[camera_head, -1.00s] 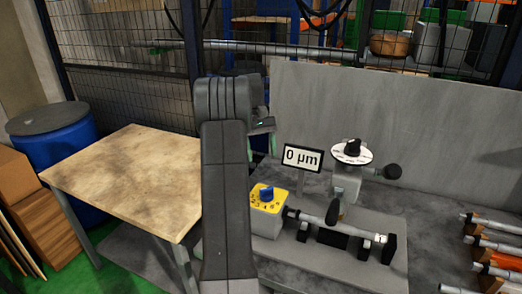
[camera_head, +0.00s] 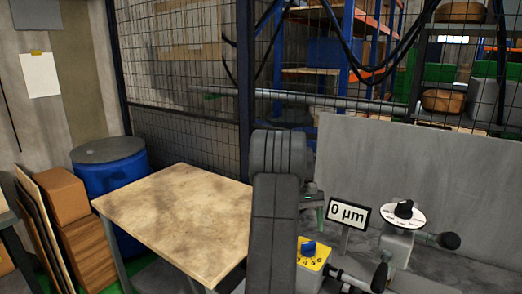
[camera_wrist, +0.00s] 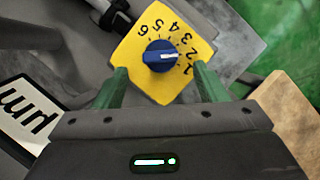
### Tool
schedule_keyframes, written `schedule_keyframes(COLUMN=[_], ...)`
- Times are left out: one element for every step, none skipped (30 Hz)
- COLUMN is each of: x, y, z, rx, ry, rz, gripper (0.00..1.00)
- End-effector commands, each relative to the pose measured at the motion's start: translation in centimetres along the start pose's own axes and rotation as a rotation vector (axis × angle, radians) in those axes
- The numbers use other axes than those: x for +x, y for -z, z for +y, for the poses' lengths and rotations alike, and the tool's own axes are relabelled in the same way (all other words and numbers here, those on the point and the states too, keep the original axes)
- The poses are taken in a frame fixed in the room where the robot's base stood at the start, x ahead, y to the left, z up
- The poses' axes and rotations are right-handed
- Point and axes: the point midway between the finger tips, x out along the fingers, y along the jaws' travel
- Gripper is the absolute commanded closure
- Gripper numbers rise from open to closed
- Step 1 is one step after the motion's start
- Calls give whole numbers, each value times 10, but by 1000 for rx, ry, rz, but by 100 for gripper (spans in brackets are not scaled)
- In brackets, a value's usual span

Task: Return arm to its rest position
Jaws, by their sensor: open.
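My arm stands up in the middle of the head view, and part of my gripper (camera_head: 312,197) shows beyond it, left of the display. In the wrist view the two green fingers of my gripper (camera_wrist: 158,88) are apart with nothing between them. Past the fingertips is a yellow dial box (camera_wrist: 140,50) with a blue knob (camera_wrist: 160,56) and printed numbers. In the head view the yellow box (camera_head: 312,260) is partly hidden by my arm. I cannot tell the exact gap between fingers and box.
A display (camera_head: 348,214) reading "0 µm" and a white round dial with a black knob (camera_head: 404,209) stand right of my arm. A grey panel (camera_head: 420,170) rises behind them. A wooden table (camera_head: 170,215) with a bare top is on the left, beside a blue barrel (camera_head: 110,185).

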Motion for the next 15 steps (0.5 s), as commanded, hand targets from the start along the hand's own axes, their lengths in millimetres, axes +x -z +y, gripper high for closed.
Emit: schedule_keyframes(x=[10, 16, 23, 28, 34, 40, 44, 48, 53, 56, 58, 61, 63, 64, 66], y=[-1, -1, -2, -1, -1, -1, -1, -1, -1, -1, -1, -1, -1, 0, 0], z=[0, 0, 0, 0, 0, 0, 0, 0, 0, 0, 0, 0, 0, 0, 0], rx=[0, 0, 0, 0, 0, 0, 0, 0, 0, 0, 0, 0, 0, 0, 0], ry=[2, 1, 1, 1, 1, 1, 1, 1, 1, 1, 1, 1, 1, 0, 0], rz=[-4, -3, -4, -3, -3, -3, -3, -3, -3, -2, -2, -3, -2, -1, 0], gripper=[35, 35, 35, 35, 35, 35, 35, 35, 35, 35, 35, 35, 35, 35, 35])
